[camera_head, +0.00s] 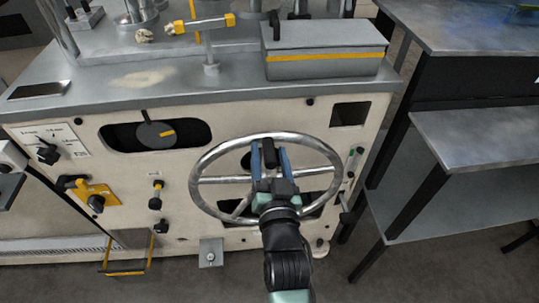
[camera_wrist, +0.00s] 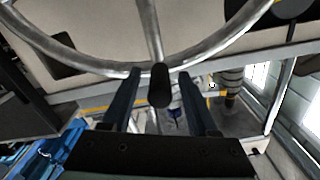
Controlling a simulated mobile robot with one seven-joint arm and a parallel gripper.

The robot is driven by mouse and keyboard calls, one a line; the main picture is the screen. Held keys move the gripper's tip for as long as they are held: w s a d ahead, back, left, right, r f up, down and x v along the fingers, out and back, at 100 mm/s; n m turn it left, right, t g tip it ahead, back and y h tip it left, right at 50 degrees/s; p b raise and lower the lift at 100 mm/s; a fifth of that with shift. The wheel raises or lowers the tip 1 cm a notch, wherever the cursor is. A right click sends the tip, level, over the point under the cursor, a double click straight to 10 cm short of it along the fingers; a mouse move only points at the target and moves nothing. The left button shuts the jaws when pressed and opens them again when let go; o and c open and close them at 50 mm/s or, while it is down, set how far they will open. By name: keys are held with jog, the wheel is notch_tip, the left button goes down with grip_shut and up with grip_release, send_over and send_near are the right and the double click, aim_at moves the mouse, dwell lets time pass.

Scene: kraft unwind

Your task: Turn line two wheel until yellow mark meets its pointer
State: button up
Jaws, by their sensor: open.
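The large metal handwheel (camera_head: 205,157) is on the front of the cream machine, with several spokes and a round rim; its rim also crosses the top of the wrist view (camera_wrist: 70,62). A black handle (camera_wrist: 160,86) lies between my gripper's fingers. My gripper (camera_head: 270,150) is in front of the wheel, its two blue fingers apart on either side of the handle; contact cannot be told. A grey dial (camera_head: 152,136) in a dark slot left of the wheel carries a yellow mark (camera_head: 166,133), pointing right. A black pointer (camera_head: 146,116) is at the dial's top, apart from the mark.
A grey box with a yellow stripe (camera_head: 320,67) stands on the machine top. Yellow and black knobs (camera_head: 95,200) project left of the wheel. A metal table (camera_head: 480,135) stands at right. Floor shows below the machine.

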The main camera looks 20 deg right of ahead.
grip_shut()
dwell(0.3)
dwell(1.2)
